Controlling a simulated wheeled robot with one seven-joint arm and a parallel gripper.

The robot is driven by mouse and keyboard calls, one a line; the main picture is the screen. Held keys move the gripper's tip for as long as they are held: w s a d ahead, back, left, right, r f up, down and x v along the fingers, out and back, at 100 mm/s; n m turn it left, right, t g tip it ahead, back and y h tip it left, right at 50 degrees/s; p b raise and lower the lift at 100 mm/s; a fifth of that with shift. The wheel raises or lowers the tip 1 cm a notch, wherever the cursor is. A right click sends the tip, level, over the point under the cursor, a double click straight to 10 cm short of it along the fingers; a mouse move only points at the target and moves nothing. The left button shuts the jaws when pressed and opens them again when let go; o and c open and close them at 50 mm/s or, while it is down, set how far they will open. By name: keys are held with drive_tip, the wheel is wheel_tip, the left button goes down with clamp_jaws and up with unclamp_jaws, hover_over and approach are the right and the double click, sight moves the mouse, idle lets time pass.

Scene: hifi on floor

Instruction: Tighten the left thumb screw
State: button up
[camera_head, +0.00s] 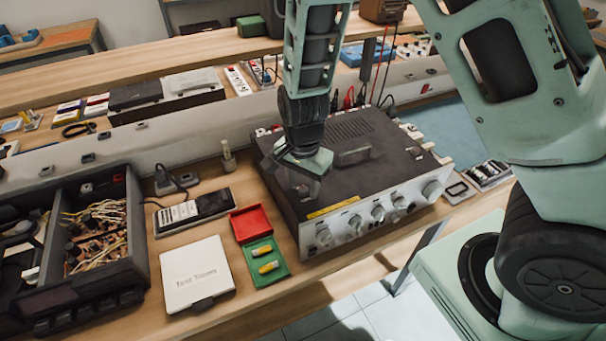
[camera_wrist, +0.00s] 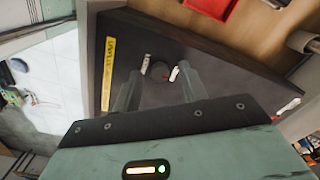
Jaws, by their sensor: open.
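A dark box-shaped instrument (camera_head: 335,205) with a silver front panel stands on the bench. In the wrist view, a small dark round knob, which looks like the left thumb screw (camera_wrist: 160,69), sits on its dark top (camera_wrist: 225,90). My gripper (camera_head: 304,190) is low over the left front part of the top, pointing down. In the wrist view my gripper (camera_wrist: 160,76) is open, with one finger on each side of the knob. I cannot tell whether either finger touches it. In the head view the gripper hides this screw. A small dark knob (camera_head: 415,152) shows near the top's right edge.
A red tray (camera_head: 251,223) and a green tray (camera_head: 264,262) with yellow parts lie left of the instrument. A white case (camera_head: 197,275), a black meter (camera_head: 194,211) and an open bin of wires (camera_head: 95,235) stand further left. Cables rise behind the instrument.

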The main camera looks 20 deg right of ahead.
sight(303, 189)
wheel_tip(303, 189, up, 17)
drive_tip(key=shift+r, duration=0.15)
idle(0.6)
drive_tip(key=s+a+f+n+b, duration=0.1)
drive_tip(key=s+a+n, duration=0.2)
drive_tip(key=s+n, duration=0.6)
drive_tip(key=s+a+f+n+b, duration=0.1)
drive_tip(key=s+a+n+b, duration=0.1)
drive_tip(key=s+n, duration=0.8)
drive_tip(key=shift+s+a+f+y, duration=0.35)
drive_tip(key=shift+s+a, duration=0.15)
drive_tip(key=shift+a, duration=0.2)
idle(0.4)
